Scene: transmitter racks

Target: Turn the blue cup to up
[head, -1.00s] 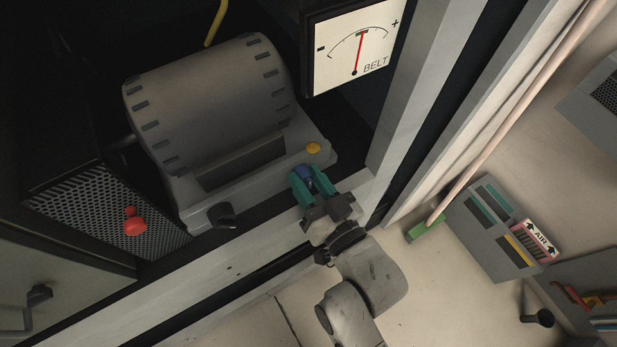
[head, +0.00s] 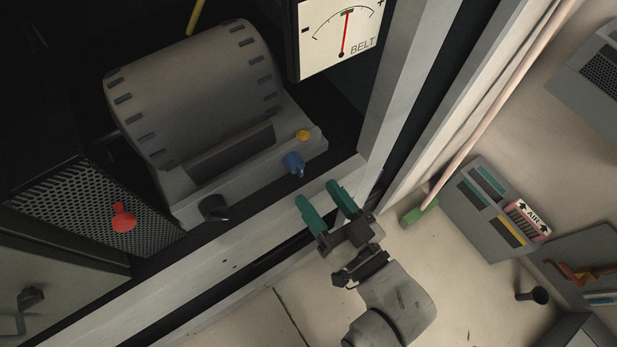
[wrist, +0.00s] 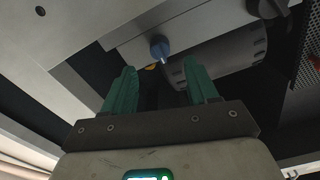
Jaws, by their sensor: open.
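The blue cup (head: 293,163) is a small blue knob-like piece on the front of the grey blower housing, just below a yellow button. It also shows in the wrist view (wrist: 159,46), beyond and between my fingers. A small tab on it points down toward my gripper in the head view; its exact orientation is hard to tell. My gripper (head: 319,191) has green fingers, is open and empty, and stands apart from the blue cup, to its lower right in the head view. In the wrist view my fingertips (wrist: 157,70) are spread with nothing between them.
A black knob (head: 214,208) and yellow button (head: 303,135) share the housing's front (head: 247,174). A red knob (head: 123,217) sits on a mesh panel at left. The BELT gauge (head: 342,38) is above. A pale frame rail (head: 225,258) runs below; a post (head: 400,75) rises at right.

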